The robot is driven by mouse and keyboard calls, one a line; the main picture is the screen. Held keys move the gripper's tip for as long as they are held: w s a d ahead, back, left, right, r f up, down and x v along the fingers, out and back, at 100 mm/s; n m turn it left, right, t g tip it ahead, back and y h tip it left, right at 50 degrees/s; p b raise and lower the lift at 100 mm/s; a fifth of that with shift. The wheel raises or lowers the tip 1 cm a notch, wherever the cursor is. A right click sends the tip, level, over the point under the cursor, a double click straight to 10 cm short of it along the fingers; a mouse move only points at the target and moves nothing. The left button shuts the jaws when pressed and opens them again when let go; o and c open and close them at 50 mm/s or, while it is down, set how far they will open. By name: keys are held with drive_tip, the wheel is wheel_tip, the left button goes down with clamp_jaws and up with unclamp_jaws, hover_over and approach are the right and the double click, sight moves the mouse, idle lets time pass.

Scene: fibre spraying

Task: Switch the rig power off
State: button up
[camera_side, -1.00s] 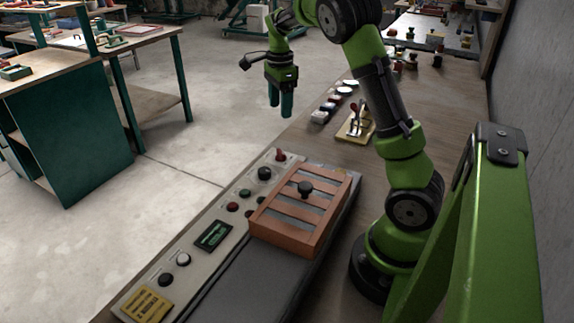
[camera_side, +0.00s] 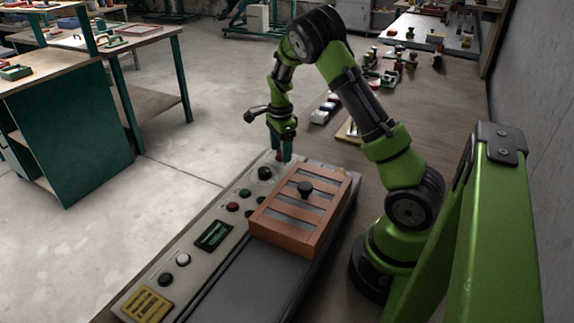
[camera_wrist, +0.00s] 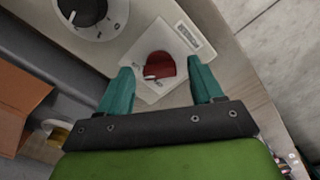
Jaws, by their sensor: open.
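The rig's control panel (camera_side: 205,248) runs along the left edge of the bench. A red rotary switch (camera_wrist: 159,66) on a pale square plate (camera_wrist: 185,48) sits at the panel's far end; its label is too small to read. In the wrist view my gripper (camera_wrist: 164,80) is open, with one teal finger on each side of the red switch. No contact is visible. In the side view my gripper (camera_side: 281,158) points down over that far end and mostly hides the switch.
A black dial with a white scale (camera_wrist: 92,14) is beside the switch. The panel also carries red and dark buttons (camera_side: 233,207), a display (camera_side: 214,235) and a yellow plate (camera_side: 148,305). An orange slatted box with a black knob (camera_side: 300,215) stands right of the panel.

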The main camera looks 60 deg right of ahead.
drive_tip(key=c, duration=1.1)
drive_tip(key=shift+o, duration=0.2)
drive_tip(key=shift+n, duration=0.3)
drive_tip(key=n, duration=0.6)
drive_tip(key=shift+n, duration=0.3)
drive_tip(key=n, duration=0.6)
drive_tip(key=shift+n, duration=0.4)
drive_tip(key=o, duration=1.1)
drive_tip(key=shift+c, duration=0.2)
